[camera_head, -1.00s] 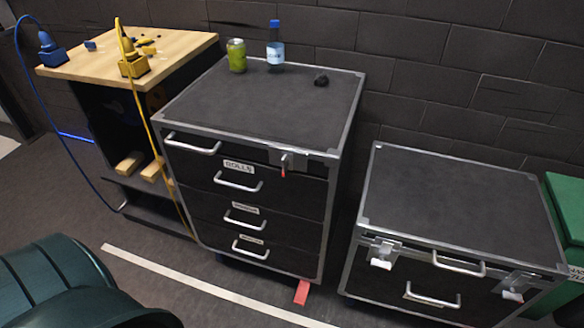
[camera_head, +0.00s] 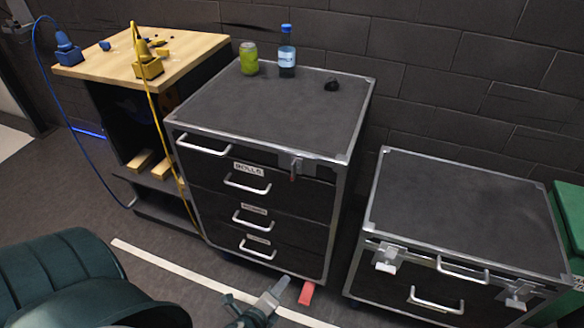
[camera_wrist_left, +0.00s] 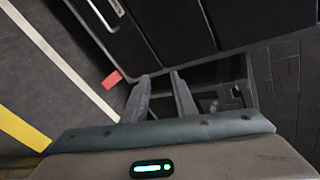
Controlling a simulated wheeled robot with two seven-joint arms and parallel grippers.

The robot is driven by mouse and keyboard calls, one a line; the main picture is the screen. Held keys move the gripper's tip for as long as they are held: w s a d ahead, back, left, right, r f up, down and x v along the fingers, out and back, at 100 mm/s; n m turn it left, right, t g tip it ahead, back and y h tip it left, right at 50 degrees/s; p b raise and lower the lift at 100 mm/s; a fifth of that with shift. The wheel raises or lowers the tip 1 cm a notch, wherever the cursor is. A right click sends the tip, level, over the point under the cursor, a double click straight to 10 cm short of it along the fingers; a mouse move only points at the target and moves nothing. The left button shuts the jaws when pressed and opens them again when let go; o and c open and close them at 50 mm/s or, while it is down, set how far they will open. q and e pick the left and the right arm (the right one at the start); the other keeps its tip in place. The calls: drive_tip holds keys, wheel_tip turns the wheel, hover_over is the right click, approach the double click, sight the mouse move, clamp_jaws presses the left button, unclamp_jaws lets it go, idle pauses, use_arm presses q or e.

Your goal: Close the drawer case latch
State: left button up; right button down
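The black drawer case (camera_head: 270,106) with metal edges stands in the middle of the head view. Its latch (camera_head: 296,168) is a small metal piece with a reddish tab at the upper right of the front; its exact state is too small to tell. My left gripper (camera_head: 272,294) shows low in the head view, in front of the case's lower part and well below the latch. In the left wrist view its two fingers (camera_wrist_left: 160,77) stand apart with nothing between them. My right gripper is in neither view.
A green can (camera_head: 249,58), a bottle (camera_head: 287,55) and a dark lump (camera_head: 331,85) stand on the case. A lower latched case (camera_head: 465,205) is to the right, a wooden-topped bench (camera_head: 190,52) to the left. A red block (camera_head: 306,293) lies at the case's foot.

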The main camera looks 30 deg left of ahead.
sight(292, 172)
use_arm(q)
drive_tip(key=a+r+m+t+y, duration=0.1)
drive_tip(key=r+m, duration=0.5)
drive_tip(key=r, duration=0.8)
drive_tip(key=w+a+r+m+t+y+p, duration=0.1)
drive_tip(key=r+m+t, duration=0.3)
drive_tip(key=r, duration=1)
drive_tip(key=a+m, duration=0.1)
drive_tip(key=m, duration=0.2)
drive_tip(key=shift+a+t+y, duration=0.3)
drive_tip(key=shift+a+t, duration=0.1)
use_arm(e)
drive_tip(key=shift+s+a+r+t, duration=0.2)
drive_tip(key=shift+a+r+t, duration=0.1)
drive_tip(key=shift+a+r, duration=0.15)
use_arm(q)
drive_tip(key=shift+w, duration=0.1)
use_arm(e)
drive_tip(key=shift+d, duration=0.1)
